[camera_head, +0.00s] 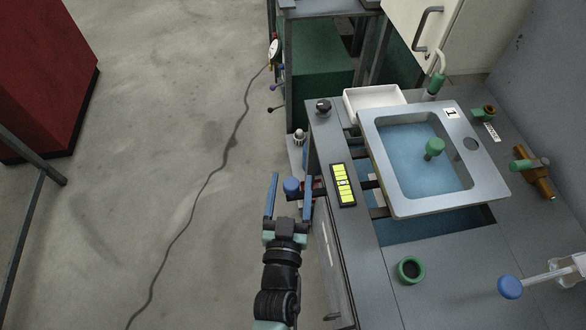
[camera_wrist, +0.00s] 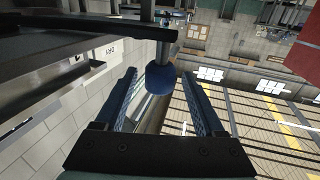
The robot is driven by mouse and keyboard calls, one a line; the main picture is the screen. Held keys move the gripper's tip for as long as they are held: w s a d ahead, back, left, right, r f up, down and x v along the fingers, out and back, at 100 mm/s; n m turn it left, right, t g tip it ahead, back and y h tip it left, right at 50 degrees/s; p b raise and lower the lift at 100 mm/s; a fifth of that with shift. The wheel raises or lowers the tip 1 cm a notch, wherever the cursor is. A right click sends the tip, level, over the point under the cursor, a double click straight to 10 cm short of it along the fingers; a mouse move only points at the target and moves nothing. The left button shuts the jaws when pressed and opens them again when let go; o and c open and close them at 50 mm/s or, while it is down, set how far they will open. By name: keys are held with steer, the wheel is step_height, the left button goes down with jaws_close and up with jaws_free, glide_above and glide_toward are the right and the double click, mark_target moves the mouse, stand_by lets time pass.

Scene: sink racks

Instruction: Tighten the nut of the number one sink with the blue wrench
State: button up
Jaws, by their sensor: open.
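The number one sink (camera_head: 385,150) is a grey metal tray with a "1" label (camera_head: 452,113), lying over an opening in the counter. A blue rounded knob (camera_head: 291,186) sticks out from the counter's left side on a metal shaft; whether it is the blue wrench's end is unclear. In the wrist view the blue knob (camera_wrist: 160,79) lies between the finger tips. My gripper (camera_head: 289,184) has its two blue fingers apart, one on each side of the knob; I see no clear grip. No nut can be made out with certainty.
A second blue knob (camera_head: 509,287) on a metal shaft is at the lower right. A green ring (camera_head: 411,269) sits on the counter's front part, and a brass fitting (camera_head: 538,181) at the right. A dark cable (camera_head: 215,170) lies on the open floor to the left.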

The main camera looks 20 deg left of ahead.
mark_target(292, 178)
steer(key=shift+x, duration=1.8)
jaws_close()
